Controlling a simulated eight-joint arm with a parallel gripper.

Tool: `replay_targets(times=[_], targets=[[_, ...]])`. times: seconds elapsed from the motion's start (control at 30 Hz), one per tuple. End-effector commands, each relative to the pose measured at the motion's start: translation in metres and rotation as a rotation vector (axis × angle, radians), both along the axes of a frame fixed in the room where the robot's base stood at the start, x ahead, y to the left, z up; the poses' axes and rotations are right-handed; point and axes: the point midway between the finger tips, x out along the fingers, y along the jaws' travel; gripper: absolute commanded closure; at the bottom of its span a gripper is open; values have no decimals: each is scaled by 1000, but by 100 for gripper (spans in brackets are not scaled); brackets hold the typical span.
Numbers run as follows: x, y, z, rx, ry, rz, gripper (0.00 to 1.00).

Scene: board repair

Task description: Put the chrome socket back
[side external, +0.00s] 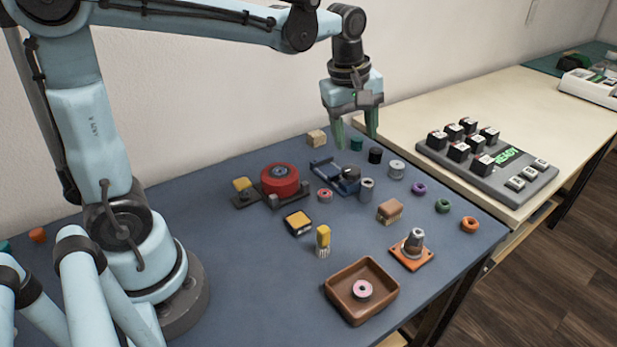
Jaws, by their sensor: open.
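My gripper (356,141) is open, with its green fingers pointing down over the back of the blue work table. Nothing shows between the fingers. Two silver-grey cylinders look like sockets: one (396,169) stands to the right of the black cylinder, and another (366,190) stands nearer, beside a dark blue fixture (347,186). A third silver-grey piece (415,240) sits tilted on an orange plate (408,258) at the front right. I cannot tell which of these is the chrome socket. The gripper is above and behind all three.
A black cylinder (375,155) and green cylinder (356,144) stand beneath the gripper. A red drum (280,179) stands left. A brown tray (342,311) holds a pink ring (362,290). Purple, green and orange rings lie right.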

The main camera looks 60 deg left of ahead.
Motion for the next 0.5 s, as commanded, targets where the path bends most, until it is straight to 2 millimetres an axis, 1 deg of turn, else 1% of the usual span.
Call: replay_targets(times=[0.03,0.23,0.4,0.5], targets=[[-13,-1,2,22,-34,-95,44],[-53,-2,3,151,-169,-503,44],[-84,-3,-8,300,-271,-826,44],[-97,-3,-15,386,-314,-978,44]])
